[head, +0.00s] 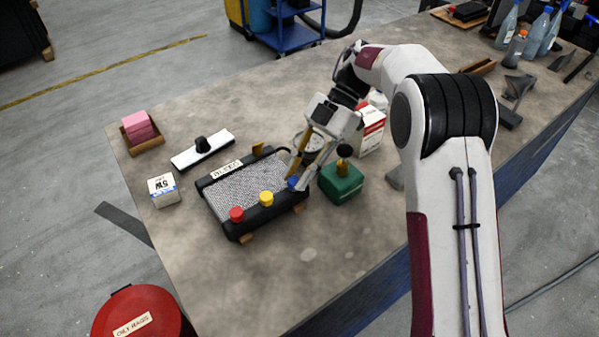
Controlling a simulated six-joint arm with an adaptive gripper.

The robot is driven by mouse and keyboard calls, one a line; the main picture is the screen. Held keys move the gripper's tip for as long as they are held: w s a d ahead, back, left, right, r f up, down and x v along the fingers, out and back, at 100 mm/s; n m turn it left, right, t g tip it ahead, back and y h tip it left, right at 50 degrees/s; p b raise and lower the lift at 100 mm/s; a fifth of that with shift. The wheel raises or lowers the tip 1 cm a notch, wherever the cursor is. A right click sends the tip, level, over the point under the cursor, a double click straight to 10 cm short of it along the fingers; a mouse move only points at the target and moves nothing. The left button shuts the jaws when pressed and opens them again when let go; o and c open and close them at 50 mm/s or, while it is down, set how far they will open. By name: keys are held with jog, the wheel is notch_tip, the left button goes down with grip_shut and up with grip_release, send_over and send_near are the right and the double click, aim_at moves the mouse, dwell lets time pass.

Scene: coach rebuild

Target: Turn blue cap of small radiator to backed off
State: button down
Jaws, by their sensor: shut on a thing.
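The small radiator (240,187) lies on the workbench, with a silver mesh core, black end tanks and a paper label. Along its near black tank stand a red cap (236,214), a yellow cap (266,198) and the blue cap (291,183) at the right end. My gripper (296,178) reaches down from the upper right with its fingertips at the blue cap, shut on it. The fingers hide part of the blue cap, and I cannot tell its turn angle.
A green block-like container (341,181) with a dark knob stands close right of my gripper. A red-and-white box (370,130) is behind it. A white bar with black knob (203,149), pink pads in a tray (139,129) and a small white box (163,190) lie left. The bench front is clear.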

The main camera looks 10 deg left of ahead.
aim_at(297, 177)
jog(key=shift+a+n+g+h, duration=0.15)
jog(key=shift+n+g+h, duration=0.35)
jog(key=shift+n, duration=0.5)
jog(key=c, duration=1.8)
grip_release()
jog(key=shift+c, duration=0.2)
notch_tip(297, 177, up, 10)
